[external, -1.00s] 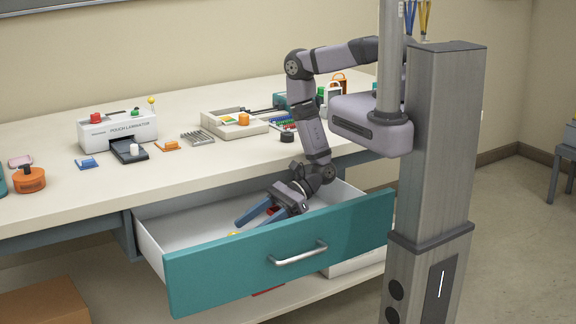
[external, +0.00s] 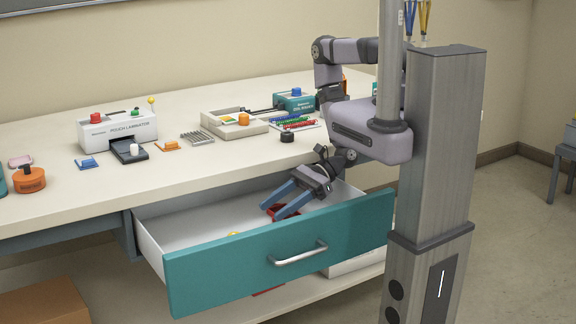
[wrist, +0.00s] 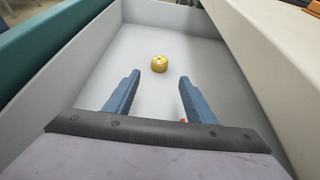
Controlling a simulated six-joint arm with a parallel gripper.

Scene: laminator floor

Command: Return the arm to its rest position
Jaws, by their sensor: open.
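My gripper (external: 279,205) is open, its two blue fingers spread apart with nothing between them. It is over the right part of the open drawer (external: 185,228), angled down and to the left. In the wrist view the gripper (wrist: 156,85) points along the drawer, and a small yellow round object (wrist: 160,63) lies on the drawer floor beyond the fingertips. Only the top of that yellow object shows in the external view (external: 233,234), behind the teal drawer front.
The desk top (external: 130,178) edge runs behind the open drawer. A red object (external: 284,211) shows in the drawer below the gripper. On the desk stand a white pouch laminator (external: 117,128), a beige device (external: 234,123), a teal box (external: 294,101) and a dark knob (external: 287,137).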

